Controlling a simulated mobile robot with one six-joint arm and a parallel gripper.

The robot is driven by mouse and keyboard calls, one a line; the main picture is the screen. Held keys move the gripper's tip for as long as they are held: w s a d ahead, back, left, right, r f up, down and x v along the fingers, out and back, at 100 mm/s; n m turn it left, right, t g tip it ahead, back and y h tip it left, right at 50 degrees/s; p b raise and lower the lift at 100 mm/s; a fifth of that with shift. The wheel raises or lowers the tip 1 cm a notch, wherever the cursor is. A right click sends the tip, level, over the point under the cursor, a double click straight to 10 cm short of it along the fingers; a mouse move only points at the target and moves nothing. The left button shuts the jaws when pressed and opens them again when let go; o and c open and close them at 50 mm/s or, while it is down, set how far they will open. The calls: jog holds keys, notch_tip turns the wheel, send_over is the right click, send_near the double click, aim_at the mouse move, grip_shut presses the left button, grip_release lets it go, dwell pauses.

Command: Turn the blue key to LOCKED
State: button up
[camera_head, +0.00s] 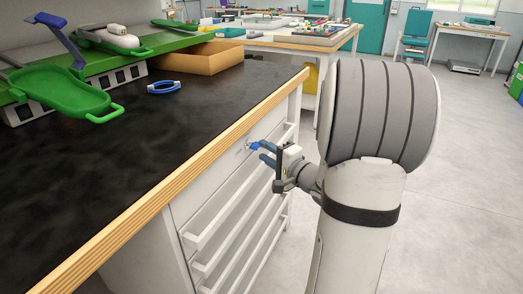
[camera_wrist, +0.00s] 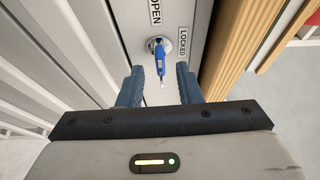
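The blue key (camera_wrist: 160,58) sits in a round silver lock on the white cabinet front, in the upper middle of the wrist view. An OPEN label (camera_wrist: 155,12) is above it and a LOCKED label (camera_wrist: 183,40) is to its right. The key's body points down in the picture, toward my gripper. My gripper (camera_wrist: 158,84) is open, with its two blue fingers on either side of and just short of the key. In the head view the key (camera_head: 254,146) shows at the cabinet's upper front, just beyond my gripper's fingertips (camera_head: 264,153). Contact cannot be told.
The cabinet has several white drawers (camera_head: 215,228) below the lock. Floor to the right is clear.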

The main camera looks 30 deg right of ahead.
aim_at(259, 148)
jog(key=shift+x, duration=1.5)
jog(key=shift+c, duration=0.3)
